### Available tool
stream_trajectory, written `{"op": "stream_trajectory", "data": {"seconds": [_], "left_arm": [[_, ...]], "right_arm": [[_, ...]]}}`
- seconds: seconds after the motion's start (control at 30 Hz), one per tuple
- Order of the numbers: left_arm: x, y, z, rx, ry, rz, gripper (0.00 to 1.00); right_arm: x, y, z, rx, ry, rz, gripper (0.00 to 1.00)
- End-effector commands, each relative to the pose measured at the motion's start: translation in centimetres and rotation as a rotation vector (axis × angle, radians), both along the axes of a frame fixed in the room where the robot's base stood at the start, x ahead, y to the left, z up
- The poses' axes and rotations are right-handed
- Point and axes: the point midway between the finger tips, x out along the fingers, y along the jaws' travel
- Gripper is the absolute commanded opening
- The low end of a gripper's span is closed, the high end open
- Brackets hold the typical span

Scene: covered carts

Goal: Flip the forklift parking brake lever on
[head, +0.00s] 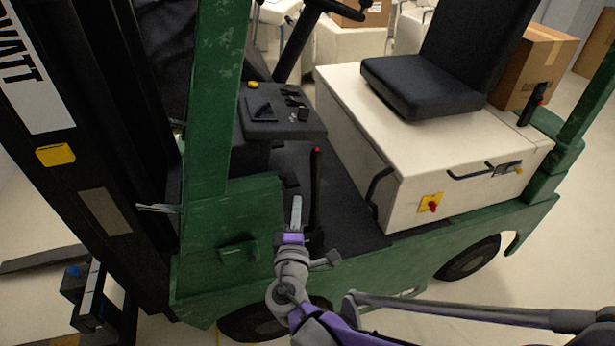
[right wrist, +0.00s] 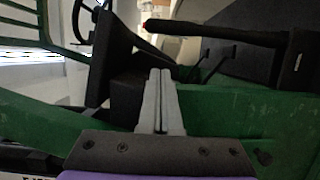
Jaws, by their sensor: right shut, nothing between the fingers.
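The parking brake lever (head: 316,190) is a black upright lever with a red tip, rising from the forklift's dark floor beside the green side panel. In the right wrist view the lever (right wrist: 215,34) lies across the upper right, its red tip pointing left. My right gripper (head: 297,204) is just left of the lever in the head view, apart from its upper part. Its grey fingers (right wrist: 158,84) are shut together and empty, below the lever in the wrist view. Whether the gripper touches the lever's base cannot be told. My left gripper is not in view.
The green frame post (head: 208,100) and side panel (head: 228,235) stand left of my gripper. The dashboard console (head: 284,124) is behind the lever. The cream seat box (head: 440,150) with a black seat (head: 412,82) is on the right. Dark floor lies between.

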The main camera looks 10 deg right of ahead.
Motion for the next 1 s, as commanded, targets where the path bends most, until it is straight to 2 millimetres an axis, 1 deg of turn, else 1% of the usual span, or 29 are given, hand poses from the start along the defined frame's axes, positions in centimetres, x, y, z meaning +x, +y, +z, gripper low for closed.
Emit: {"op": "stream_trajectory", "data": {"seconds": [0.1, 0.4, 0.53, 0.67, 0.9, 1.0], "left_arm": [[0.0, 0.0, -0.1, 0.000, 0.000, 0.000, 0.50], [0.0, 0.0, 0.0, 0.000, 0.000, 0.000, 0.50], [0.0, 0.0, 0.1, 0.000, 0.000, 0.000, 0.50], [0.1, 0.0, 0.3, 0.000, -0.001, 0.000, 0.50], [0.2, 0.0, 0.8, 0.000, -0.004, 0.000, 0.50], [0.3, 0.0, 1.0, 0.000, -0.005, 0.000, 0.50]], "right_arm": [[0.1, 0.4, 0.0, -0.016, -0.008, 0.011, 0.00], [0.2, 0.4, 0.1, -0.016, -0.008, 0.010, 0.00], [1.0, 0.1, 0.1, -0.016, -0.008, 0.009, 0.00], [3.1, -0.5, 0.1, -0.016, -0.008, 0.007, 0.00], [8.1, -2.0, 0.2, -0.016, -0.008, 0.006, 0.00], [10.0, -2.5, 0.2, -0.016, -0.008, 0.007, 0.00]]}}
